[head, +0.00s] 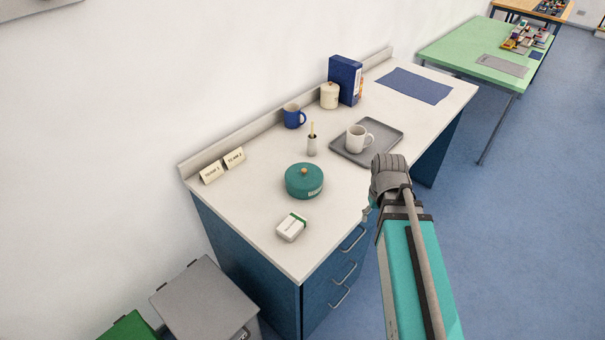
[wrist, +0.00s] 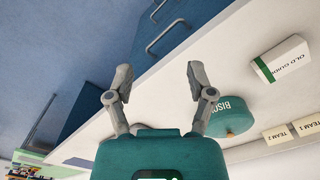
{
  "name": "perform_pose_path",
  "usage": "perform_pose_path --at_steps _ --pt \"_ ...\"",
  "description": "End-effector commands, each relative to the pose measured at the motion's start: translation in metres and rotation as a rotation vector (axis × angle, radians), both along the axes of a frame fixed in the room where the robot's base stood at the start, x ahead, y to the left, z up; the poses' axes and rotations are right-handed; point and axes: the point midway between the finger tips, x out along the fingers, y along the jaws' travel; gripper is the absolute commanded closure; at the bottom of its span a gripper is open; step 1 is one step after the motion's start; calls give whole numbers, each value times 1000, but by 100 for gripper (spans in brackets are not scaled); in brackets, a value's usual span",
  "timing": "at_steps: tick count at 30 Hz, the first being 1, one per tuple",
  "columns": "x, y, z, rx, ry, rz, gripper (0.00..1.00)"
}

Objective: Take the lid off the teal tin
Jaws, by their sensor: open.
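The teal tin (head: 304,188) stands upright on the white counter. It is round, with a label on its side, and its teal lid (head: 300,172) with a small wooden knob sits on top. In the wrist view the tin (wrist: 232,116) is right of my gripper, partly behind the right finger, with "BISC" readable. My gripper (wrist: 158,80) is open and empty, its two fingers spread wide. In the head view my gripper (head: 368,212) is mostly hidden by my arm, near the counter's front edge, right of the tin and apart from it.
A white box (head: 291,228) lies in front of the tin. Behind stand a small pot with a stick (head: 312,144), a blue mug (head: 293,117) and two team cards (head: 222,165). A grey tray (head: 385,153) holds a white mug (head: 357,138) to the right.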

Motion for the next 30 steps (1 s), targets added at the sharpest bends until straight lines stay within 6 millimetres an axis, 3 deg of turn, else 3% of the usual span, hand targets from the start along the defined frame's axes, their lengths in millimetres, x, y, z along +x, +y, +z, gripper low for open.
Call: perform_pose_path --at_steps 1,8,18,30 --pt "14 6 6 0 0 60 30" --pt "67 41 24 0 0 429 30" --pt "146 109 51 1 0 1042 30" --pt "218 196 79 1 1 1702 30"
